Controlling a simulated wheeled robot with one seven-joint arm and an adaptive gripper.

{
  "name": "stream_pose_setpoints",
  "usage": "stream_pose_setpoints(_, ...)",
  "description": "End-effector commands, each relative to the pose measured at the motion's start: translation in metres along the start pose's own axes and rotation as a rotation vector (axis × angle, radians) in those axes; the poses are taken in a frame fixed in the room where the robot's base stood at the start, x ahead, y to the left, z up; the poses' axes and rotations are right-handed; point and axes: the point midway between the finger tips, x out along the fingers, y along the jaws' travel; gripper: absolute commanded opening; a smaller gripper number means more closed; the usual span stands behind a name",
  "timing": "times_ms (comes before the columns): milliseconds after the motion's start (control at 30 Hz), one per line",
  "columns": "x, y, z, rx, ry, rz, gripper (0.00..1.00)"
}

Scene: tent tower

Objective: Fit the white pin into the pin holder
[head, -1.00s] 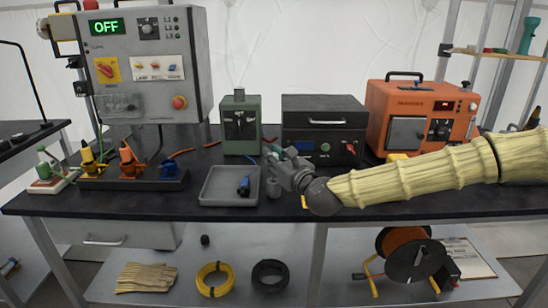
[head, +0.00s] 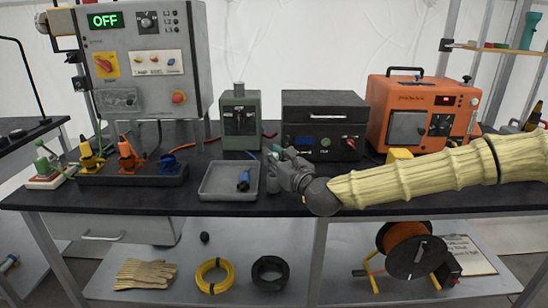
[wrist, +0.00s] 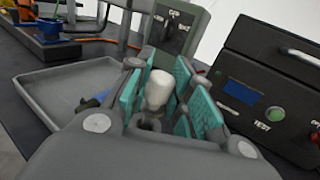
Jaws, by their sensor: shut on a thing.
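My gripper (head: 272,170) is over the black bench top, just right of the grey tray. In the wrist view my gripper (wrist: 162,100) has its teal pads on both sides of the white pin (wrist: 158,90) and is shut on it. The pin's pale rounded end shows between the pads. A dark grey round piece (wrist: 150,123) shows at the pin's near end; I cannot tell whether it is the pin holder. In the head view a small grey cylinder (head: 273,186) stands under my gripper. The fingers hide the pin in the head view.
The grey tray (head: 205,196) holds a blue connector (head: 244,180). A green box (head: 240,118) and a black tester (head: 323,122) stand behind; an orange machine (head: 420,108) is at right. A rack (head: 130,177) of coloured plugs is at left. The front bench strip is clear.

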Motion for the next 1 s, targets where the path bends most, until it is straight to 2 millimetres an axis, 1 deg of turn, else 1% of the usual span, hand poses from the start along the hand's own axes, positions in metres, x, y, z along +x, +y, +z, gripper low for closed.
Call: stream_pose_setpoints(1000,0.000,0.000,-0.020,0.000,0.000,0.000,0.00)
